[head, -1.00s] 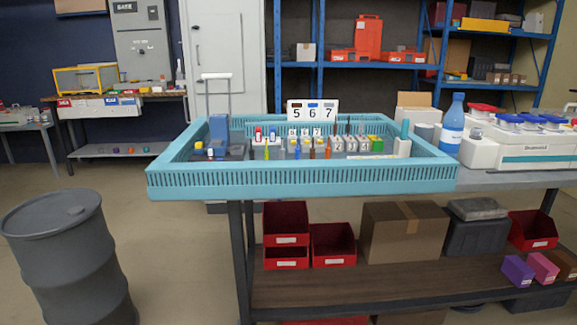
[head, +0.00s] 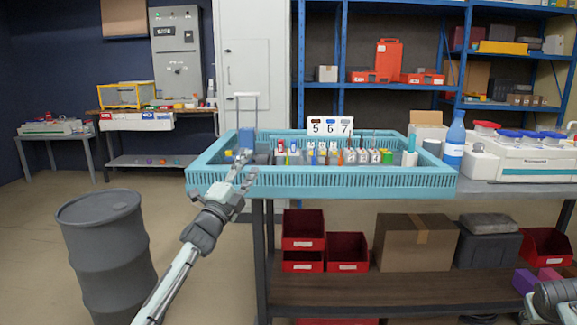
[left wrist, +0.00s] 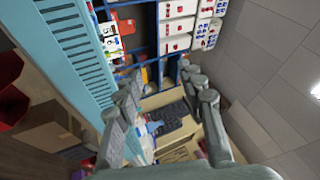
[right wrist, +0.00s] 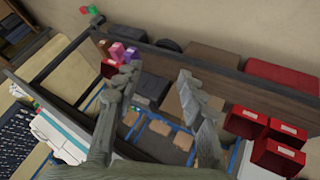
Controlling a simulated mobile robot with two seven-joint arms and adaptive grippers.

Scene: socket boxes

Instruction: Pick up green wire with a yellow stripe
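The teal tray (head: 330,181) stands on the workbench and holds several small sockets, boxes and wires. A thin yellow-green piece (head: 287,158) stands near the tray's left front; it may be the green wire with a yellow stripe, but it is too small to be sure. My left gripper (head: 245,170) is at the tray's left front wall, left of that piece. Its fingers are apart and empty in the left wrist view (left wrist: 165,95). My right gripper is partly in the head view at the lower right; its fingers are apart and empty in the right wrist view (right wrist: 160,85).
A sign reading 5 6 7 (head: 330,126) stands at the tray's back. A blue bottle (head: 455,140) and a white device (head: 520,155) are right of the tray. Red bins (head: 347,250) and a cardboard box (head: 415,243) are on the lower shelf. A grey barrel (head: 105,240) stands left.

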